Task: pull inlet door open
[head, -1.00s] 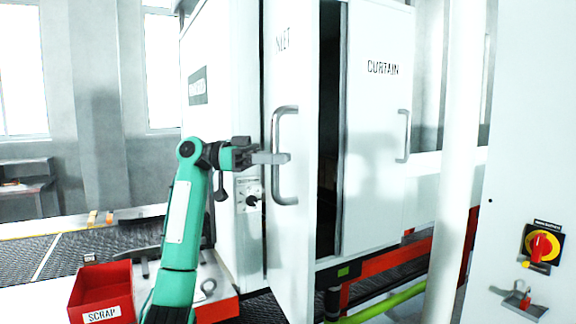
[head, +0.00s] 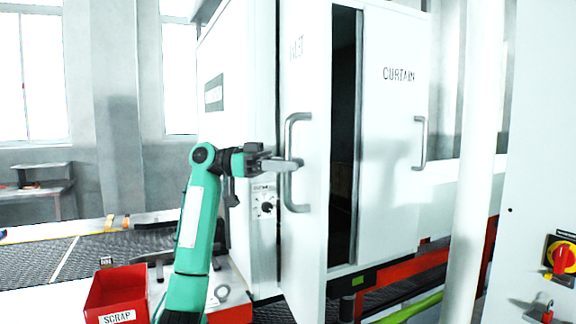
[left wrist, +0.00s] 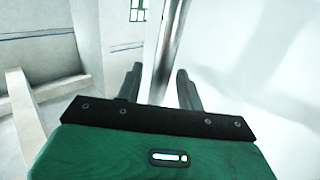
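The inlet door (head: 306,105) is a tall white panel in the middle of the head view, standing ajar, with a dark gap at its right edge. Its vertical metal handle (head: 289,185) is D-shaped. My left gripper (head: 284,165) is at the middle of this handle, pointing right. In the left wrist view the handle bar (left wrist: 167,45) passes between the two fingers of my left gripper (left wrist: 160,82). The fingers stand apart, with some gap visible beside the bar; contact is not clear. My right gripper is not in view.
The curtain door (head: 390,130), with its own handle, is right of the dark gap. A white post (head: 480,150) and a panel with a red-yellow switch (head: 561,257) stand at right. A red scrap bin (head: 117,290) and mesh belt (head: 100,255) are at lower left.

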